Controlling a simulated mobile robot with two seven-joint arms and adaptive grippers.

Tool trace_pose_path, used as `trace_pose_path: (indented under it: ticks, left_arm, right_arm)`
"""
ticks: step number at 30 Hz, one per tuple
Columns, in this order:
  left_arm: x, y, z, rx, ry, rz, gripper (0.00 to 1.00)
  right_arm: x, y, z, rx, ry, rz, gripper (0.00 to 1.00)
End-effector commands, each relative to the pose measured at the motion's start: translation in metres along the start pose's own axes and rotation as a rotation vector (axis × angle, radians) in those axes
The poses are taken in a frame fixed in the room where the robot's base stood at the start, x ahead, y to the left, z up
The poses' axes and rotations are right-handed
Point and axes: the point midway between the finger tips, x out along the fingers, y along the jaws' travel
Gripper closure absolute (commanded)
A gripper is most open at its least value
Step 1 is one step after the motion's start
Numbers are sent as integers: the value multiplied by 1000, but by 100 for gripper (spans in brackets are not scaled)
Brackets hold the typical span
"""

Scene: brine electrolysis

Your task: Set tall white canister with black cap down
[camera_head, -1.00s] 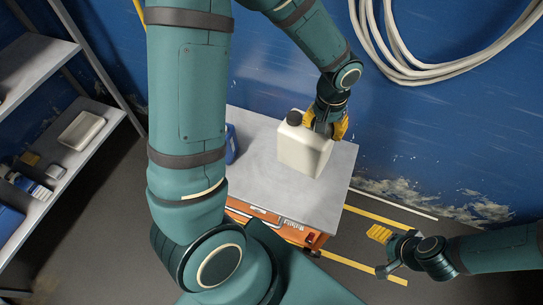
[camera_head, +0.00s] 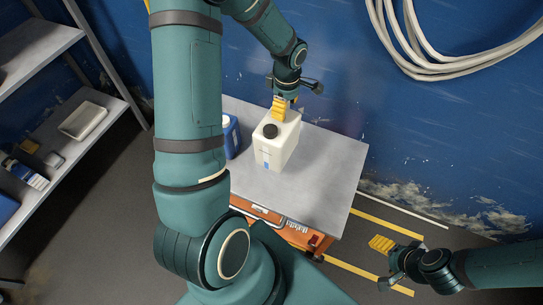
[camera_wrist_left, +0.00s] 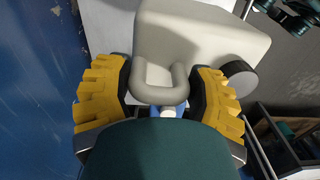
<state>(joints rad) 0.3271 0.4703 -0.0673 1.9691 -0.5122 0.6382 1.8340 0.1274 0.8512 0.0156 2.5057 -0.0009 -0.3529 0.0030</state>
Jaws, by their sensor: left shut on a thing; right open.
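The white canister with a black cap (camera_head: 276,148) is upright over the grey cart top (camera_head: 325,165), at its left-middle part. Whether its base touches the surface I cannot tell. My left gripper (camera_head: 281,108) is above it, shut on its top handle. In the left wrist view the looped handle of the canister (camera_wrist_left: 190,35) lies between the yellow finger pads, with the black cap to the right. My right gripper (camera_head: 386,264) is open and empty, low at the right beyond the cart.
A blue container (camera_head: 231,135) stands on the cart just left of the canister, partly behind my left arm. The cart top is clear to the right. A shelf rack (camera_head: 80,140) with a tray (camera_head: 83,120) is at the left. A blue wall with a hanging hose (camera_head: 440,65) is behind.

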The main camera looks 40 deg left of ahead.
Motion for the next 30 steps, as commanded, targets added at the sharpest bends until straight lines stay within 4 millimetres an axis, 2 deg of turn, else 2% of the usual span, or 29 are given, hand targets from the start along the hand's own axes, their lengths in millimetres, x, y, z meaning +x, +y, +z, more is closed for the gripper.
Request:
trace_pose_path:
  ticks: [5, 13, 22, 30]
  left_arm:
    - [13, 2, -7, -66, 1, 1, 84]
    - [55, 2, -7, -67, 1, 1, 84]
    - [74, 2, -7, -65, 2, 2, 84]
    - [103, 2, -7, -66, 1, 2, 84]
  right_arm:
    - [5, 2, 1, -1, -1, 0, 29]
    - [14, 5, 0, -1, 4, 0, 29]
    - [17, 6, -1, -2, 6, 0, 29]
    - [24, 9, -2, -2, 10, 0, 29]
